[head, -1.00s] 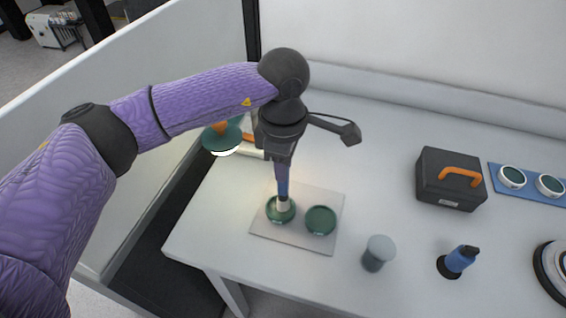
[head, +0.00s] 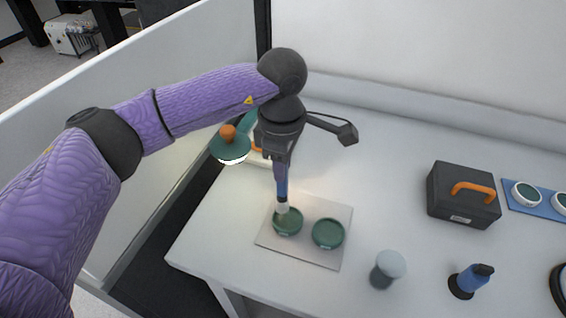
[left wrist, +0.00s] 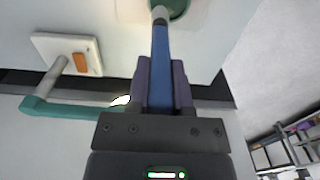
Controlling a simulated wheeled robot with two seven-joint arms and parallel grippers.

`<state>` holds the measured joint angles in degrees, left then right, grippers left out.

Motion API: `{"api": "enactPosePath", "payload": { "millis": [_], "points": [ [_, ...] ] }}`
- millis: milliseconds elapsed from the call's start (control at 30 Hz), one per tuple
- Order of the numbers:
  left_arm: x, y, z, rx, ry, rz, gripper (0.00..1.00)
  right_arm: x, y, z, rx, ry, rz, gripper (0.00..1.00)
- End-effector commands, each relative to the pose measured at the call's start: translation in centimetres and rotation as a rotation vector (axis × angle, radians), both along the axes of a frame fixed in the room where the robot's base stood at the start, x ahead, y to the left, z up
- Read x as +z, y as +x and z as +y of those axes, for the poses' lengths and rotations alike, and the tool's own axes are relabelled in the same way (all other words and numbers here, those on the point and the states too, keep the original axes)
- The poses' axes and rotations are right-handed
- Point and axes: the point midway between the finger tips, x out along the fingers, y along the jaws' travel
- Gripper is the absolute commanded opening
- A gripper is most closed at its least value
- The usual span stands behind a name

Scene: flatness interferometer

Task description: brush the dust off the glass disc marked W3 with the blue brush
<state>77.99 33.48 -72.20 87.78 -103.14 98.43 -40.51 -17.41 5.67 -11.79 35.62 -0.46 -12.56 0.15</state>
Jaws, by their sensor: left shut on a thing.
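My left gripper (head: 281,168) is shut on the blue brush (head: 282,189) and holds it upright, pale bristles down. The bristles are at the far-left part of a dark green glass disc (head: 287,222); I cannot tell whether they touch. A second green disc (head: 328,234) lies to its right. Both are on a light grey mat (head: 297,254). Their markings are too small to read, so I cannot tell which is W3. In the left wrist view the brush (left wrist: 160,62) runs from the gripper (left wrist: 161,82) to a partly hidden green disc (left wrist: 180,8). My right gripper is not in view.
A grey pot (head: 386,270), a blue bottle (head: 470,281), a black case (head: 462,198) and a blue tray (head: 538,208) stand to the right. The table's middle is clear.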

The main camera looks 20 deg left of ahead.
Motion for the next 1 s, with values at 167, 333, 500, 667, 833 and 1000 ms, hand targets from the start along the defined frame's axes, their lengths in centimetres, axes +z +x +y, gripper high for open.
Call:
{"api": "enactPosePath", "payload": {
  "millis": [167,333,500,667,833,1000],
  "points": [
    [-0.28,-0.01,0.0,0.0,0.0,0.0,0.0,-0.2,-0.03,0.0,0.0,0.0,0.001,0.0],
    [-0.49,-0.01,0.01,0.0,0.0,0.0,0.0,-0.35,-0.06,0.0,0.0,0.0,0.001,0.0],
    [-0.7,-0.01,0.01,0.0,0.0,0.0,0.0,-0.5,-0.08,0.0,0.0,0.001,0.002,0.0],
    [-0.89,-0.01,0.01,0.0,0.0,0.0,0.0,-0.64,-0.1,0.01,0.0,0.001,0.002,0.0],
    [-0.82,-0.1,-0.11,-0.001,0.0,0.0,0.0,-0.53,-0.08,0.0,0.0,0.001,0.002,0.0],
    [-0.73,-0.47,-0.57,0.0,0.001,0.0,0.0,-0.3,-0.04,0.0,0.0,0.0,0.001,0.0]
  ]
}}
